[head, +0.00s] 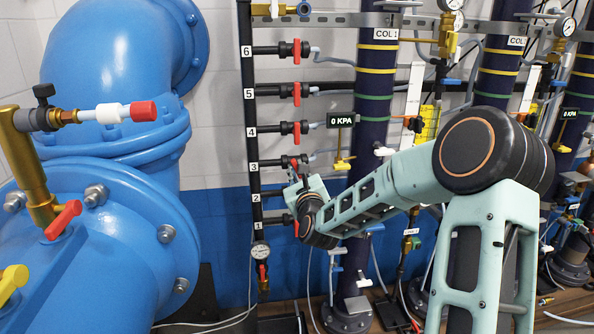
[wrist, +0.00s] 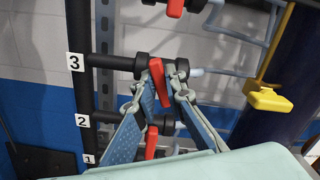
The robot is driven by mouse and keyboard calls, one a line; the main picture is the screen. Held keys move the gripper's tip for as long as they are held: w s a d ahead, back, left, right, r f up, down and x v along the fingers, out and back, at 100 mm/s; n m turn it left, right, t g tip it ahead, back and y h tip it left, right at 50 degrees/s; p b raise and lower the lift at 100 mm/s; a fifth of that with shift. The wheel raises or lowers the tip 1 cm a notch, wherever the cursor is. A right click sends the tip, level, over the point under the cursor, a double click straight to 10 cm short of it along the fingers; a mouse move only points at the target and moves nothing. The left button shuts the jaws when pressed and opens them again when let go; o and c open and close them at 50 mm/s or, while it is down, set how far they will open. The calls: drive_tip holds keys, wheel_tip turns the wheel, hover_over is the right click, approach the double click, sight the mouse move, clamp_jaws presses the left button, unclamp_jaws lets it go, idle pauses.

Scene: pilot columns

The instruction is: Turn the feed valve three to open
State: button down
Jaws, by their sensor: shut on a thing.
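Feed valve three is the black valve beside the "3" label, with a red lever (wrist: 158,82) in the wrist view. The lever hangs roughly upright, slightly tilted, across the horizontal line. My gripper (wrist: 156,88) has one blue-padded finger on each side of this lever and is shut on it. In the head view my gripper (head: 298,182) reaches the row-3 valve (head: 287,161) from below right. The fingers and wrist hide part of the valves below it there.
More red-levered valves, such as valve four (head: 294,128), stand above on the black riser (head: 247,100). Valve two's red lever (wrist: 151,142) is close below my fingers. A yellow-handled fitting (wrist: 268,100) and dark column (wrist: 300,70) stand to the right.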

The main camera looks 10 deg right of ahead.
drive_tip(key=shift+n+b, duration=0.3)
drive_tip(key=shift+a+f+n+b, duration=0.1)
drive_tip(key=shift+f+n+b, duration=0.05)
drive_tip(key=shift+n+b, duration=2.8)
drive_tip(key=shift+a+f+n+b, duration=0.1)
drive_tip(key=shift+f+n+b, duration=0.05)
drive_tip(key=shift+n+b, duration=2.75)
drive_tip(key=shift+n+p, duration=0.4)
drive_tip(key=shift+n, duration=0.15)
drive_tip(key=c, duration=2)
unclamp_jaws()
